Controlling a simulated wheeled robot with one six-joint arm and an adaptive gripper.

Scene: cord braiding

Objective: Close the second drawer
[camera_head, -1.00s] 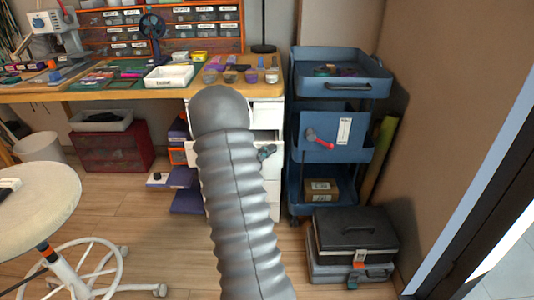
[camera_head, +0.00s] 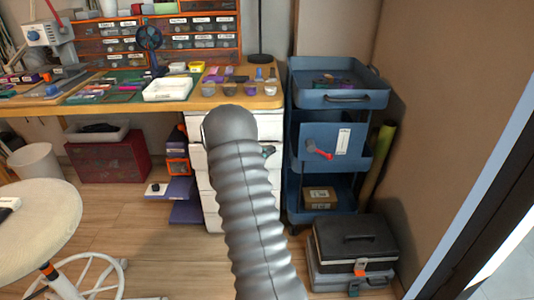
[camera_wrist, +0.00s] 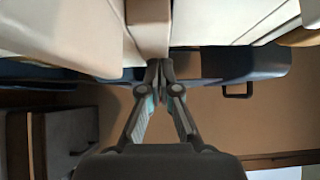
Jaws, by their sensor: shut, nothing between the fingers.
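The white drawer unit (camera_head: 209,190) stands under the right end of the desk. A drawer edge shows around the arm, and I cannot tell whether the second drawer is fully flush. My gripper (camera_head: 269,151) shows just right of the arm, at the upper part of the unit. In the wrist view my gripper (camera_wrist: 158,72) is shut and empty, its tips close to pale drawer surfaces (camera_wrist: 65,32). Contact cannot be told.
A blue cart (camera_head: 339,97) stands close to the right of the unit, with a black case (camera_head: 355,240) in front. The wooden desk (camera_head: 120,107) overhangs the unit. Purple items (camera_head: 184,190) lie to the left. A round stool (camera_head: 40,225) stands at front left.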

